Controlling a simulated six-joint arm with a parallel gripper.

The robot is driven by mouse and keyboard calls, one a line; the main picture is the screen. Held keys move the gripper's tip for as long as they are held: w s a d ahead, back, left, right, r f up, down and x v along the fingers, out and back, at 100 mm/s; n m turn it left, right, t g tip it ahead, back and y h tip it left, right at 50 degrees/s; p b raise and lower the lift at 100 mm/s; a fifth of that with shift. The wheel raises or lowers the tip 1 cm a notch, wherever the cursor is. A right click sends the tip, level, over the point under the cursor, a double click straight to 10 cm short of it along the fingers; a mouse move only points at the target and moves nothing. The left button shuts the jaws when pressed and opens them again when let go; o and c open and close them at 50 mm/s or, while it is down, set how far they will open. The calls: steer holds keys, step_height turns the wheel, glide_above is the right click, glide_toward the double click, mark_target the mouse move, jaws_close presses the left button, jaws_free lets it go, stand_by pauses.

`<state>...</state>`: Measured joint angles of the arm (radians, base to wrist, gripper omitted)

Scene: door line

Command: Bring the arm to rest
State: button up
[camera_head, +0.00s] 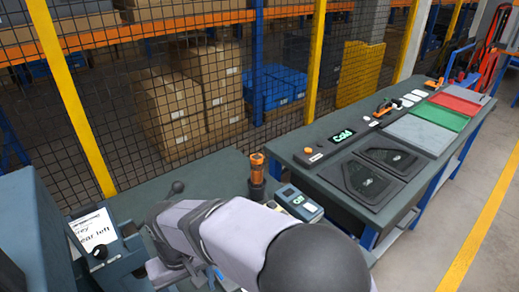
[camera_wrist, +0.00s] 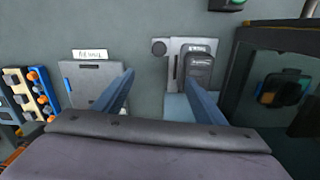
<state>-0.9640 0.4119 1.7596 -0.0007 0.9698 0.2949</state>
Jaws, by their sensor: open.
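My gripper (camera_wrist: 160,88) is open in the wrist view, with two blue fingers wide apart and nothing between them. It is over a grey-green bench top (camera_wrist: 140,35). The right finger is by a light grey fixture (camera_wrist: 176,75) holding a dark handheld piece (camera_wrist: 199,68). Whether the fingers touch either cannot be told. In the head view my arm crosses the near bench, and my gripper is not clearly visible there.
At right in the wrist view is a dark-framed box (camera_wrist: 240,65); at left is a rack of blue-and-orange items (camera_wrist: 38,88). In the head view, two dark panels (camera_head: 365,183) lie on the far bench (camera_head: 300,175). A mesh fence (camera_head: 120,100) stands behind.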

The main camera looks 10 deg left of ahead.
steer(key=w+d+m, duration=0.2)
steer(key=d, duration=0.8)
steer(key=w+d+m, duration=0.2)
steer(key=w+d, duration=0.1)
steer(key=d, duration=0.7)
steer(key=s+d+f+m, duration=0.2)
steer(key=s+d, duration=0.5)
steer(key=d, duration=0.7)
steer(key=shift+d+m, duration=0.4)
steer(key=shift+m, duration=0.4)
